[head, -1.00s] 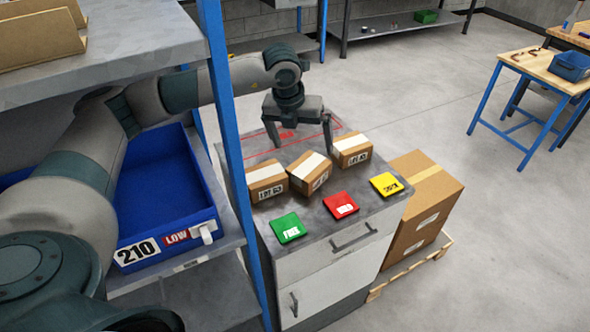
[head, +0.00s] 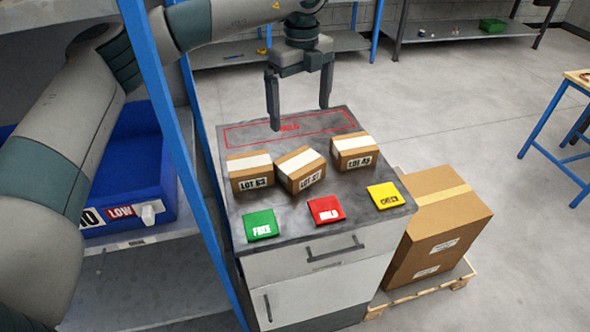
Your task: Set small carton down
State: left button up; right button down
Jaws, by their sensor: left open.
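Three small cartons stand in a row on the grey cabinet top (head: 235,213) in the head view. The left carton (head: 250,173) is labelled LOT 63. The middle carton (head: 301,169) sits turned at an angle, its label hard to read, close beside the left one. The right carton (head: 354,152) has a label reading about LOT 45. My left gripper (head: 299,116) points down with its fingers spread and empty, above the far part of the top, behind the cartons and near the red HOLD outline (head: 250,133). My right gripper is not in view.
Green FREE (head: 261,225), red HOLD (head: 326,210) and yellow CHECK (head: 385,196) cards lie along the front edge. A blue shelf post (head: 163,130) and blue bin (head: 125,170) are at left. A large carton (head: 440,230) stands on a pallet at right.

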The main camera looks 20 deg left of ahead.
pick_arm(q)
jog(key=shift+s+a, duration=0.1)
jog(key=shift+a, duration=0.05)
jog(key=p, duration=0.3)
send_over(299, 160)
notch_tip(299, 160, down, 6)
jog(key=shift+f, duration=0.2)
notch_tip(299, 160, down, 5)
jog(key=shift+p, duration=0.9)
jog(key=shift+f, duration=0.45)
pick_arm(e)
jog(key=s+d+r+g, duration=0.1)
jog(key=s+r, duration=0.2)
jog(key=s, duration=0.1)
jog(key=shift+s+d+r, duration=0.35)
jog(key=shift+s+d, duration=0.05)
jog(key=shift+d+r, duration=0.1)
